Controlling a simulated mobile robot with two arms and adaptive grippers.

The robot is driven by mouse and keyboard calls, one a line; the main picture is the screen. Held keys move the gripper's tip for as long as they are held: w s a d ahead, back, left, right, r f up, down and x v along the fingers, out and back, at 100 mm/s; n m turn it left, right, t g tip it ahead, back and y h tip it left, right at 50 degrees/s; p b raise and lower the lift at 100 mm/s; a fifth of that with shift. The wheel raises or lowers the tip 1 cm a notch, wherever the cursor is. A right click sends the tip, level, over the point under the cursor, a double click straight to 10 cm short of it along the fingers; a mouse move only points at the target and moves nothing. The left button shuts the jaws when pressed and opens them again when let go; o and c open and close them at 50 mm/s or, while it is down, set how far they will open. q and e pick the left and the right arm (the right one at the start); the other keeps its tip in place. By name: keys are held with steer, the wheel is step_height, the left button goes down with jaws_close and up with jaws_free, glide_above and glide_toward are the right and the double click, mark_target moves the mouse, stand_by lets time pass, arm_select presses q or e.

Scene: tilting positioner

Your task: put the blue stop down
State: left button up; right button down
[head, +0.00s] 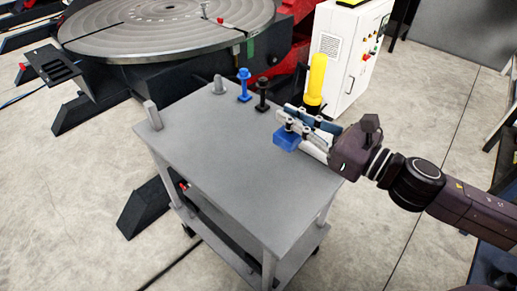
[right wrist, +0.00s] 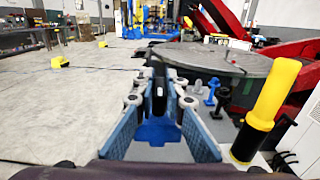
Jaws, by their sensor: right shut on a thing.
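The blue stop (head: 286,140) is a block low over the right part of the grey cart top (head: 215,160). My right gripper (head: 290,122) comes in from the right and is shut on the upper part of the stop. In the right wrist view the blue base (right wrist: 157,131) shows between the finger pads, below the fingertips. I cannot tell whether its underside touches the cart top. My left gripper is not in view.
The round positioner table (head: 165,25) is behind. The cart's front is clear.

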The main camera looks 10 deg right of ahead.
step_height(320, 180, down, 19)
steer(key=c, duration=2.4)
jaws_free()
steer(key=shift+f, duration=0.15)
steer(key=o, duration=0.4)
steer(key=shift+s, duration=0.1)
steer(key=shift+s+d, duration=0.2)
steer(key=shift+s, duration=0.05)
steer(key=b+v, duration=0.2)
steer(key=v, duration=0.9)
steer(key=shift+d, duration=0.15)
